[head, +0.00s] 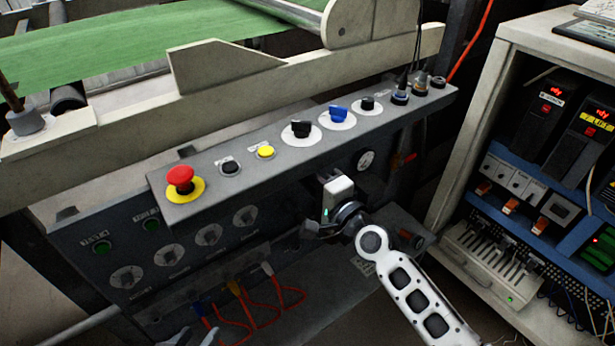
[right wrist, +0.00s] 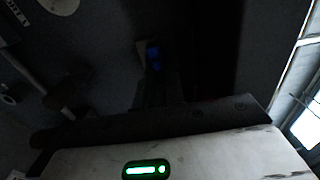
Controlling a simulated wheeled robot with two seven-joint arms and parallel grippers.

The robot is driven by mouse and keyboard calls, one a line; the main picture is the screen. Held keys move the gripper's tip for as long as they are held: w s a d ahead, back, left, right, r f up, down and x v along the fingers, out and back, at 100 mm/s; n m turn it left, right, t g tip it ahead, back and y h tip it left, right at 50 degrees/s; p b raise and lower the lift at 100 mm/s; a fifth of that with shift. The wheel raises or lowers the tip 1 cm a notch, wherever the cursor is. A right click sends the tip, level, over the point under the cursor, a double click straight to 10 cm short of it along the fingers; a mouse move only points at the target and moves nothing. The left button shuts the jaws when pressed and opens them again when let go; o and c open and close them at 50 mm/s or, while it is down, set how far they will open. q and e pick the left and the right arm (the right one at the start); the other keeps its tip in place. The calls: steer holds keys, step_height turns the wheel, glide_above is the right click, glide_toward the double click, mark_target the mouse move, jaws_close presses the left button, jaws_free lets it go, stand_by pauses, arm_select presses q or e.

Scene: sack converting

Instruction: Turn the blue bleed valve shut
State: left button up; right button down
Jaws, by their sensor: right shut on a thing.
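The blue bleed valve (right wrist: 153,57) shows as a small dark blue shape in the right wrist view, between the fingers of my right gripper (right wrist: 155,85). That view is very dark, so the valve's angle cannot be read. In the head view my right gripper (head: 312,229) is at the front of the grey machine, below the control panel, and the valve is hidden there behind my gripper and wrist. The right gripper is shut on the valve. The tips of my left gripper (head: 193,337) show at the bottom edge, apart and empty, below the hanging red cables.
The sloped control panel (head: 225,185) carries a red emergency button (head: 180,178), a yellow button (head: 265,152) and a blue selector knob (head: 338,114). A pressure gauge (head: 366,160) sits close to my right wrist. Red cables (head: 285,296) hang below. An electrical cabinet (head: 470,130) stands at right.

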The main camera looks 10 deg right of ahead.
arm_select(q)
steer(key=shift+w+r, duration=0.1)
arm_select(e)
steer(key=c, duration=1.5)
jaws_free()
steer(key=shift+o, duration=0.2)
